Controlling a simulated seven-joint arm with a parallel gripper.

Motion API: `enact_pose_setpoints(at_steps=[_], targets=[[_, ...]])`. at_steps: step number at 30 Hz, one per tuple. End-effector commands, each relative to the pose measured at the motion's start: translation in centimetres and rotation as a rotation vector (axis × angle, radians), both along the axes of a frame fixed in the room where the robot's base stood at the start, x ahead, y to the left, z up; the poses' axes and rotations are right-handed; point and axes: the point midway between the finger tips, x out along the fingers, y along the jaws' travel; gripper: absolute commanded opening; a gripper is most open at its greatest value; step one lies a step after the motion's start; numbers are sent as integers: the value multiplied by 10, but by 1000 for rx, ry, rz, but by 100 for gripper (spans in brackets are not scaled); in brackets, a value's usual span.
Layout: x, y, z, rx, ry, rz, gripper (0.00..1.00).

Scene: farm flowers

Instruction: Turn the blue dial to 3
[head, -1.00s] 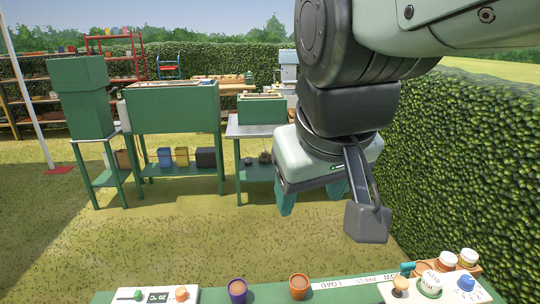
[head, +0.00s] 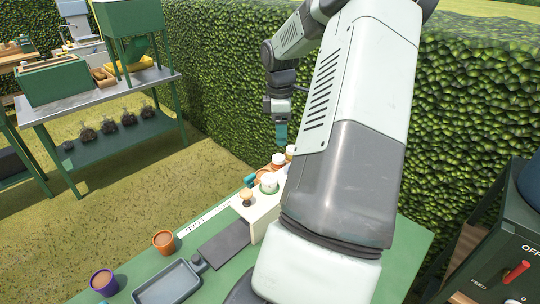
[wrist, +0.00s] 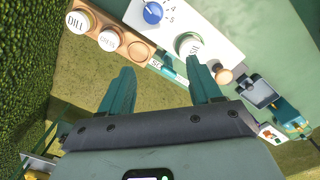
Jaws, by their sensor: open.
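The blue dial (wrist: 153,12) is at the top of the wrist view, on a white panel (wrist: 212,32) with dark numbers beside it. A 4 and a 5 can be read. I cannot tell which number the dial points to. In the head view my arm hides the dial; part of its white box (head: 262,213) shows. My gripper (wrist: 162,84) is open and empty, its two teal fingers apart and clear of the dial. In the head view my gripper (head: 281,132) hangs above the far end of the green table, beyond the white box.
A white round lid (wrist: 188,44) and a wooden knob (wrist: 222,75) are near the dial. White-lidded jars (wrist: 80,21) stand in an orange rack beside the panel. A hedge (head: 220,90) rises behind. Pots (head: 163,240) and a grey tray (head: 168,284) sit on the green table.

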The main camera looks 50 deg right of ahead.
Motion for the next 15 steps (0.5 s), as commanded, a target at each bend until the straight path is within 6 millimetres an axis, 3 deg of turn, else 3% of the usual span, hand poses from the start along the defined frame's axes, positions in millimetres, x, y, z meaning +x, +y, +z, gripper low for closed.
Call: enact_pose_setpoints(at_steps=[1, 4, 10, 15], targets=[[-10, -16, -10, 19, -5, -4, 63], [-22, -33, -21, 35, -11, 4, 63], [-26, -38, -39, 40, -12, 10, 63], [-26, -37, -71, 43, -11, 9, 63]])
